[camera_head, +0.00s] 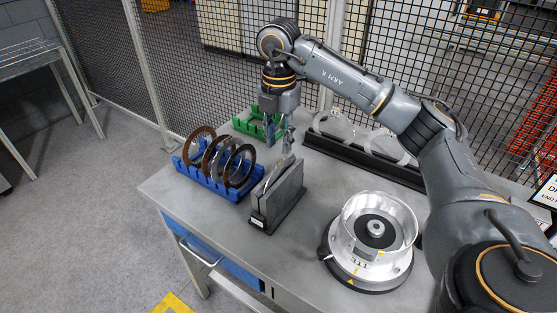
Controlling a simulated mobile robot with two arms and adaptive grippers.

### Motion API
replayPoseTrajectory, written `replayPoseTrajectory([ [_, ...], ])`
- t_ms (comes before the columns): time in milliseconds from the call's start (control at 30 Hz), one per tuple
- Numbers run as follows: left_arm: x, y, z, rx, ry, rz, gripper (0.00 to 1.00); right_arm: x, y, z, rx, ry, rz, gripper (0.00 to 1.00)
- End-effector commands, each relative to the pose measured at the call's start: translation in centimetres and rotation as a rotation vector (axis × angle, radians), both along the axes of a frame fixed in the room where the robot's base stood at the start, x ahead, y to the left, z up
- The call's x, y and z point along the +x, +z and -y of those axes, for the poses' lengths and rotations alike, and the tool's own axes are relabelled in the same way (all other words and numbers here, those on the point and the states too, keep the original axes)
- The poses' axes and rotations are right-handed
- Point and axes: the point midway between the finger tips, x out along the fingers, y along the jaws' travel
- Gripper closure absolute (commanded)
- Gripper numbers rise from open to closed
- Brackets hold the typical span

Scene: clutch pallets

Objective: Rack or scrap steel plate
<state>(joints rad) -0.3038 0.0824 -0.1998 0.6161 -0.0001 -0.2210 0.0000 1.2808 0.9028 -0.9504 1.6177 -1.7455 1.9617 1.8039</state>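My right gripper (281,143) points down above the table, behind the grey slotted holder (262,219) and beside the green rack (247,127). Its fingers are small and overlap the background, so I cannot tell whether they are open or shut on something. The blue rack (203,177) at the table's left holds several round ring-shaped plates (216,157), some rusty brown and some dark, standing on edge. The grey holder stands upright in the middle. A black rack (365,159) along the back edge holds pale, shiny round plates (386,143). My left gripper is not in view.
A silver round machine (369,263) with a raised rim and dark centre stands at the table's front right. The grey table (300,246) is bare between it and the holder. Black mesh fencing (190,70) stands behind. A sign (546,190) shows at the right edge.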

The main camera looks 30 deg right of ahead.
Motion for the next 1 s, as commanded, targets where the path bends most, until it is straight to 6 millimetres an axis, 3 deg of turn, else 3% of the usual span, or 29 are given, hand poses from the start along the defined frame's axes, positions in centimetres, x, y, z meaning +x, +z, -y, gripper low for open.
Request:
replayPoseTrajectory([
  [200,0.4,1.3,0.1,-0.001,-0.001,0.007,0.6,0.0,-4.1,0.0,0.0,0.0,-0.003,0.71],
  [400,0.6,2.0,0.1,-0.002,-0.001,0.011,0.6,0.0,-6.9,0.0,0.001,0.001,0.0,0.71],
  [600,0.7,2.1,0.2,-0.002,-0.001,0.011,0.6,0.0,-8.1,0.0,0.001,0.002,0.001,0.71],
  [867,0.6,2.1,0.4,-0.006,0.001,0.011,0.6,0.0,-8.2,0.0,0.001,0.002,0.001,0.71],
  [1000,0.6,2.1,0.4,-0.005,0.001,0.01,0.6,0.0,-8.2,0.0,0.001,0.002,0.001,0.99],
])
